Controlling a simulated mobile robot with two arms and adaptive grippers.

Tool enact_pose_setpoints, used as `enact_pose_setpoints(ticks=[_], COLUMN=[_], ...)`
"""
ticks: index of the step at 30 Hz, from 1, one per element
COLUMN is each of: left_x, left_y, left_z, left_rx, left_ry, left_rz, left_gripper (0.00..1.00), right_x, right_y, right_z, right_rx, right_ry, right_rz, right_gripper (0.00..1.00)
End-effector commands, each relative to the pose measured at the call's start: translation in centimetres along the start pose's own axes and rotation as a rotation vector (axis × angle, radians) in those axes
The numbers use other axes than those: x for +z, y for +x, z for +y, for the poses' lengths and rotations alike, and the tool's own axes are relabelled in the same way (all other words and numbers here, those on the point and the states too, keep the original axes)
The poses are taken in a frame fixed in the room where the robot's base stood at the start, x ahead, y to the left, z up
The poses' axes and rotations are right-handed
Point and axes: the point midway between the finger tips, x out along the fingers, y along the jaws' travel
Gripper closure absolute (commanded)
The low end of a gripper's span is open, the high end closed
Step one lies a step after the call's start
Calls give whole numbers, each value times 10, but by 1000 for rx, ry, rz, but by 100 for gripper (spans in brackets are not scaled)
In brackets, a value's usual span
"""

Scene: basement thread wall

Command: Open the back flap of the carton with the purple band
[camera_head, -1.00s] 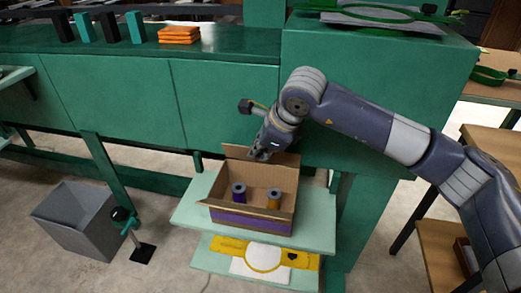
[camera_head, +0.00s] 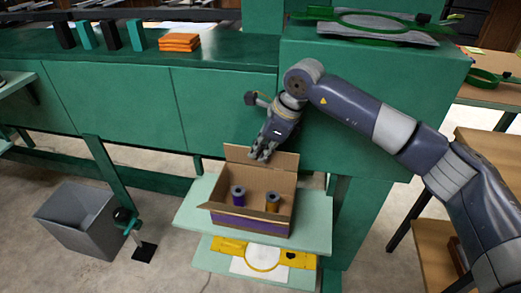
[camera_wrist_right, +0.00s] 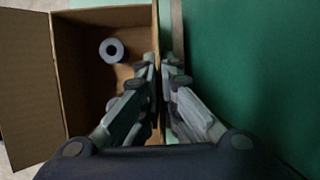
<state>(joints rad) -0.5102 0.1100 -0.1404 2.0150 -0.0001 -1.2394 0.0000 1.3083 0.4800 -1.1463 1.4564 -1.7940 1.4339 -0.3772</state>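The open carton with the purple band (camera_head: 236,221) stands on a pale green shelf. Its back flap (camera_head: 238,153) rises at the rear, by the green machine. A purple spool (camera_head: 238,196) and a yellow-brown spool (camera_head: 272,202) stand inside. My right gripper (camera_head: 260,157) points down at the carton's back edge, overlapping the flap. In the right wrist view its fingertips (camera_wrist_right: 160,62) are close together along the edge between the carton's inside (camera_wrist_right: 90,85) and the green panel. Whether they pinch the flap is not clear. My left gripper is out of view.
The green machine front (camera_head: 225,105) stands right behind the carton.

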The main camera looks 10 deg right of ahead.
Motion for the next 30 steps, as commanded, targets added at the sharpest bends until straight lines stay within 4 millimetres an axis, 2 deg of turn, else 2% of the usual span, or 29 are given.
enact_pose_setpoints(ticks=[2, 5, 17, 22, 30], left_x=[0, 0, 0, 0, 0], left_y=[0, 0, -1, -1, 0], left_z=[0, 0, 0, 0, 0], left_rx=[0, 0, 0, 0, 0], left_ry=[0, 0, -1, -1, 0], left_rz=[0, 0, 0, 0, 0], left_gripper=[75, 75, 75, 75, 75], right_x=[0, 0, 1, 0, 1], right_y=[0, 0, -4, -28, -86], right_z=[0, 0, 0, -1, -1], right_rx=[0, -1, -2, -5, -5], right_ry=[0, 0, -1, 0, -1], right_rz=[-1, -1, -2, -3, -2], right_gripper=[100, 77, 77, 77, 77])
